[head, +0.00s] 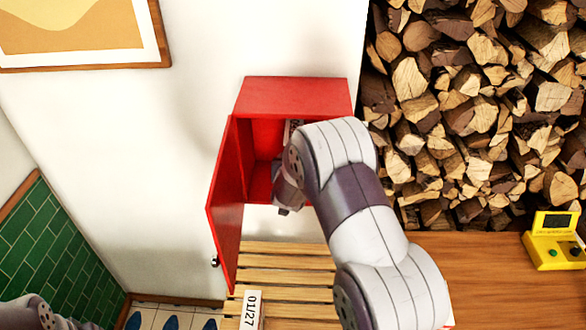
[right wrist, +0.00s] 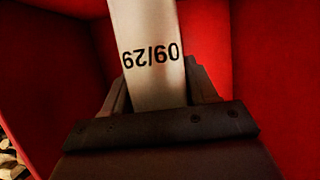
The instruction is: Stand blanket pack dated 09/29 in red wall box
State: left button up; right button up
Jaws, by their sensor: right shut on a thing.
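The blanket pack dated 09/29 (right wrist: 152,40) is a pale, narrow pack; its date reads upside down in the right wrist view. My right gripper (right wrist: 158,88) is shut on it, with a finger on each side. The red wall box (head: 292,97) hangs on the white wall with its door (head: 225,195) swung open to the left. My right arm reaches into the box, and red walls surround the pack in the right wrist view. In the head view my arm hides most of the pack and the right gripper's fingers. I cannot tell whether the pack touches the box floor.
A pack dated 01/27 (head: 251,310) is on the slatted wooden rack (head: 285,262) below the box. Stacked firewood (head: 470,100) fills the right side. A yellow device (head: 556,243) sits on the wooden top (head: 475,270). Green tiles (head: 50,240) are at the left.

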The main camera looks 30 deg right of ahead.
jog(key=shift+w+d+r, duration=0.1)
jog(key=shift+w+d, duration=0.05)
jog(key=shift+w, duration=0.1)
jog(key=o, duration=1.6)
jog(key=shift+s, duration=0.1)
